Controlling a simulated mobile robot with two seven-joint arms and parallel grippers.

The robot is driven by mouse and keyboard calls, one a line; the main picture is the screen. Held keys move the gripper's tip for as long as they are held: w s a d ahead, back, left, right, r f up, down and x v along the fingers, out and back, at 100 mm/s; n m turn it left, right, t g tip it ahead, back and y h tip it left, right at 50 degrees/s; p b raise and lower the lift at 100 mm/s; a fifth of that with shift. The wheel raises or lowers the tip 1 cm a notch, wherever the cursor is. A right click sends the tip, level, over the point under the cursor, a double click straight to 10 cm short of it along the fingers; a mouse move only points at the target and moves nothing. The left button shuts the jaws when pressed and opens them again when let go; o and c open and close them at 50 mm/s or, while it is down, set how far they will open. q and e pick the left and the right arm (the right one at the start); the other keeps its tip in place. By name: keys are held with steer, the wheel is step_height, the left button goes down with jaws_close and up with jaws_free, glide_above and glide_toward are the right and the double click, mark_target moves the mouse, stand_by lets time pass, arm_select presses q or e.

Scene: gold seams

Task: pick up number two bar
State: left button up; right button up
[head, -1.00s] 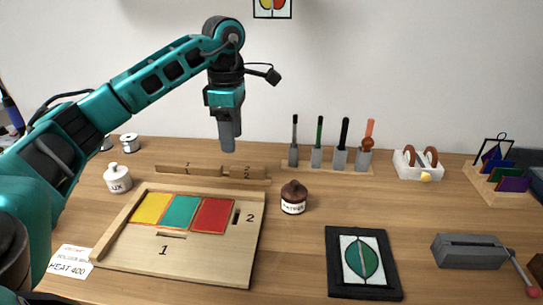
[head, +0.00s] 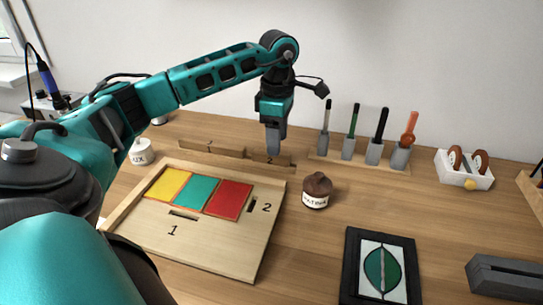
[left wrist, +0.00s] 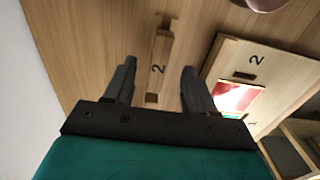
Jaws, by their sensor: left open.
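The number two bar (head: 270,161) is a wooden bar marked 2, on a low wooden rest behind the board. In the left wrist view the number two bar (left wrist: 158,66) lies between the fingers, farther off and apart from them. My left gripper (head: 273,150) points down over it; in the left wrist view the gripper (left wrist: 157,85) is open and empty. The number one bar (head: 212,148) lies left of it on the same rest. The board (head: 222,246) holds yellow, teal and red glass pieces and has slots marked 1 and 2. My right gripper is not in view.
A brown-capped jar (head: 317,190) stands right of the board. A tool rack (head: 360,164) stands behind it. A framed leaf panel (head: 381,270) lies at the front right. A white pot (head: 140,152) is at the left, and a white holder (head: 464,170) at the right.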

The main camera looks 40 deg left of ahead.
mark_target(271, 159)
arm_select(q)
step_height(271, 159, down, 5)
steer(key=shift+s+a+r, duration=0.1)
steer(key=shift+r, duration=0.1)
jaws_close()
stand_by(0.5)
